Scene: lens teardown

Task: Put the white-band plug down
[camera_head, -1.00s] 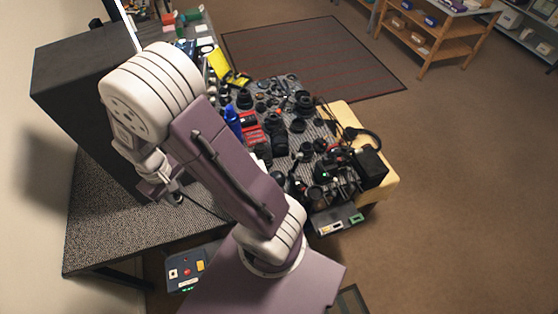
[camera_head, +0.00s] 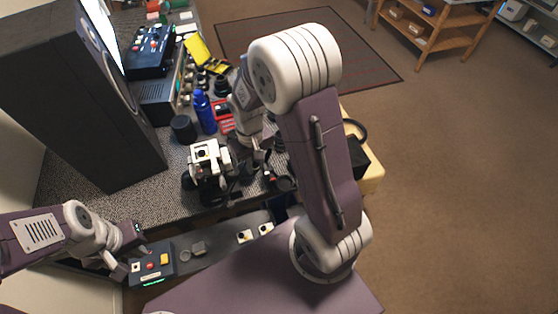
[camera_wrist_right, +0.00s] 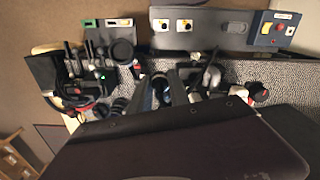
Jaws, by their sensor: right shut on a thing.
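My right gripper (camera_wrist_right: 172,92) points down over the crowded table; its two dark fingers show in the right wrist view. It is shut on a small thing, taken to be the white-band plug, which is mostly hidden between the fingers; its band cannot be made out. In the head view the right gripper (camera_head: 262,158) is small and partly blocked by my own arm, among dark parts on the table. My left gripper (camera_head: 132,258) is at the lower left, beside the button box, its fingers apart and empty.
The button box (camera_head: 151,265) and a grey panel with two white-and-yellow pieces (camera_head: 244,236) lie along the table's front. A white-and-black device (camera_head: 208,158), a blue bottle (camera_head: 204,112) and a dark cylinder (camera_head: 183,129) stand close by. A large black cabinet (camera_head: 75,100) blocks the left.

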